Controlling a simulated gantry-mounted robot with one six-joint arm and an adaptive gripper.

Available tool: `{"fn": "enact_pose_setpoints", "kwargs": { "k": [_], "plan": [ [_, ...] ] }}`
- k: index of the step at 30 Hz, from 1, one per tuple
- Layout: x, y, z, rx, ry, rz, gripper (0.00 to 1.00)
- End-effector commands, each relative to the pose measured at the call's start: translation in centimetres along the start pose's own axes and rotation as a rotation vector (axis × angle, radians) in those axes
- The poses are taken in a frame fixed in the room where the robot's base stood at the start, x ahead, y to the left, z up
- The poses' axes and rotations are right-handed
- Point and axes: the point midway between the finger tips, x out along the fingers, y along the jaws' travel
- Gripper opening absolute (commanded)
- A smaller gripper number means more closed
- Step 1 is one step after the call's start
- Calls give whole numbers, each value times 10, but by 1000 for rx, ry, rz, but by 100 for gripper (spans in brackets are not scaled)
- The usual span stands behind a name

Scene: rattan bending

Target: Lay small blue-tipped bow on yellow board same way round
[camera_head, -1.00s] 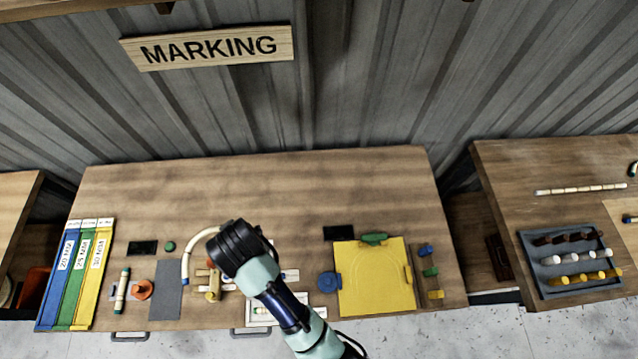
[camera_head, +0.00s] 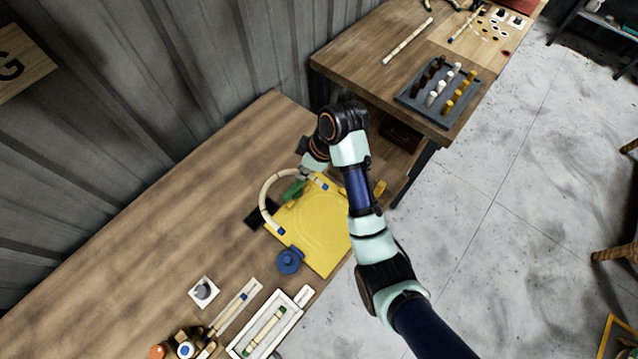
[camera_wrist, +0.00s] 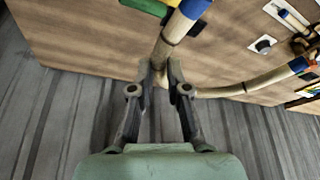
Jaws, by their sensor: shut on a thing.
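The pale cane bow (camera_head: 265,196) has a blue tip at each end. My gripper (camera_wrist: 161,76) is shut on it at the bend in the wrist view; one leg runs up to a blue tip, the other curves right to the second. In the head view the bow spans the far left corner of the yellow board (camera_head: 326,246), with one tip over the board and the other at its left edge. I cannot tell whether it touches the board. A faint curved outline shows on the board. My gripper's fingertips are hard to make out in the head view.
A green block (camera_head: 293,190) sits at the board's far edge and a blue round knob (camera_head: 289,261) at its left. A white framed tray (camera_head: 266,322) lies nearer. A grey tray of pegs (camera_head: 438,92) stands on the other bench. The long bench is clear to the left.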

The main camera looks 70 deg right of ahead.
Motion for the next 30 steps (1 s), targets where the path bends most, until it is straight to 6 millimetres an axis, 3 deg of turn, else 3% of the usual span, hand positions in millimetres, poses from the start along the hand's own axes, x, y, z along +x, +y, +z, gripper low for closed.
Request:
{"fn": "enact_pose_setpoints", "kwargs": {
  "k": [1, 4, 10, 13, 25, 30],
  "plan": [
    [7, 16, 21, -2, 4, 1, 0],
    [2, 34, 44, -20, 6, -7, 0],
    [-4, 45, 59, -36, 8, -13, 0],
    [2, 45, 62, -36, 8, -14, 0],
    [109, 44, 105, -34, 5, -17, 0],
    [138, 45, 116, -35, 7, -14, 0]
  ]
}}
